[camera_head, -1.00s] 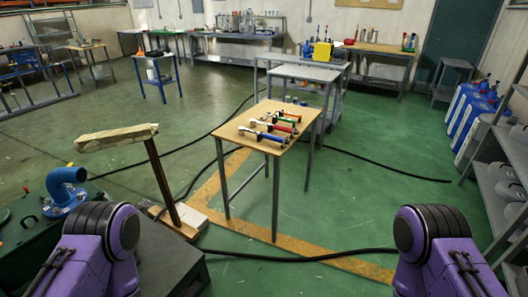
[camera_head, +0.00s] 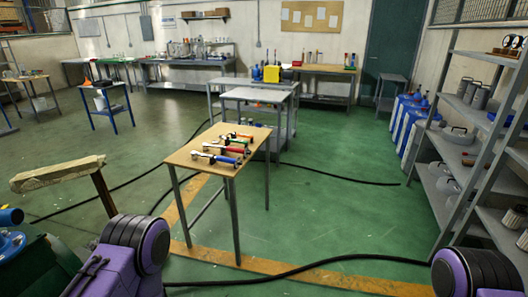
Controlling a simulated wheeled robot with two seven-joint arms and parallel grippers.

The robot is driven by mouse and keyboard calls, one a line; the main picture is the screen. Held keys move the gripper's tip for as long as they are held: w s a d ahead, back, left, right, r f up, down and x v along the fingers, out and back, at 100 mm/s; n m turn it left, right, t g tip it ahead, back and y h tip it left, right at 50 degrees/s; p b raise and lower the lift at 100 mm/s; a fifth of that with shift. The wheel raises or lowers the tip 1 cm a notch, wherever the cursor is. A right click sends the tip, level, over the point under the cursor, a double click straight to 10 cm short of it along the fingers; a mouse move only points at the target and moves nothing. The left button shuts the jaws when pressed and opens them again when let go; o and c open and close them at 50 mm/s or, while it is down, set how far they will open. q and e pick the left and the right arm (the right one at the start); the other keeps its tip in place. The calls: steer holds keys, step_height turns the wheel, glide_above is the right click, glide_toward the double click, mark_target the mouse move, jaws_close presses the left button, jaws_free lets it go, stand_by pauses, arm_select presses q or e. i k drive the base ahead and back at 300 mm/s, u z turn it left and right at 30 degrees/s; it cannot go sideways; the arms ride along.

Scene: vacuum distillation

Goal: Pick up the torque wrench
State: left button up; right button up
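Several wrench-like tools with coloured handles lie side by side on a small wooden-topped table (camera_head: 190,152) in the middle of the camera_head view. One has a blue handle (camera_head: 225,160), one a red handle (camera_head: 232,149), and green and orange ones lie behind. I cannot tell which is the torque wrench. Only purple and black parts of my two arms show, at the lower left and lower right corners. Both grippers are out of view, and the tools lie well ahead of my arms.
A metal shelf unit (camera_head: 445,165) with jars stands on the right, near blue-and-white containers (camera_head: 408,118). A post with a wrapped beige top (camera_head: 58,172) stands at left. A grey cart (camera_head: 252,95) is behind the table. Black cables cross the green floor.

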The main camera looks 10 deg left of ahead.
mark_target(194, 154)
steer(key=z, duration=0.6)
steer(key=i, duration=2.2)
steer(key=u, duration=1.3)
steer(key=i, duration=0.8)
steer(key=u, duration=0.8)
